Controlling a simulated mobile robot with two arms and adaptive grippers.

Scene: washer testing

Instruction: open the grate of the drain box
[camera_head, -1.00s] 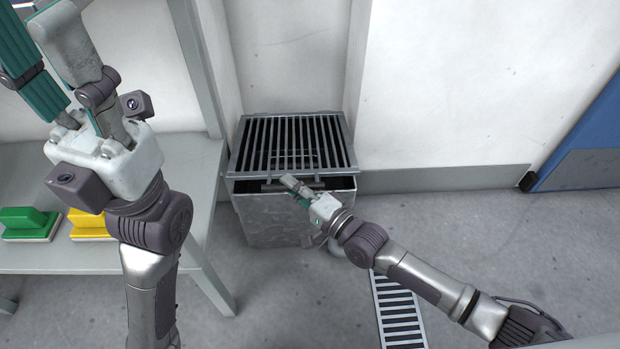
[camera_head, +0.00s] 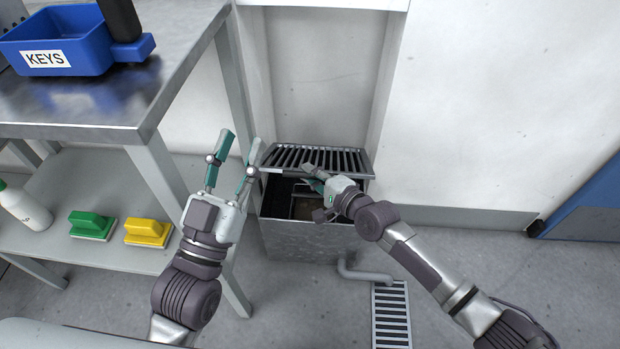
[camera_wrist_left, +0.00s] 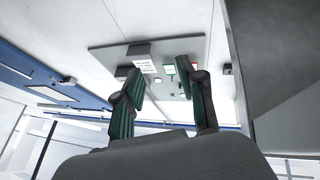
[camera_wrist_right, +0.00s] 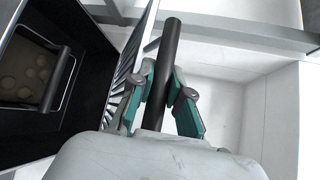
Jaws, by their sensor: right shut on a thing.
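The drain box (camera_head: 305,240) is a grey metal box against the wall. Its dark barred grate (camera_head: 325,160) is tilted up, front edge raised, and the inside shows below. My right gripper (camera_head: 311,174) is at the grate's front edge. In the right wrist view its fingers (camera_wrist_right: 162,88) are shut on the grate's dark round handle bar (camera_wrist_right: 171,50), with the grate slats (camera_wrist_right: 122,82) beside it. My left gripper (camera_head: 241,148) is open and empty, fingers up, left of the box; its spread fingers (camera_wrist_left: 162,76) show in the left wrist view.
Inside the box is a basket (camera_wrist_right: 68,78) with pale round things. A table (camera_head: 75,120) with a blue KEYS bin (camera_head: 90,45) stands left. Its lower shelf (camera_head: 130,190) holds green (camera_head: 92,224) and yellow (camera_head: 148,232) brushes. A pipe (camera_head: 365,272) and floor drain (camera_head: 391,315) lie right.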

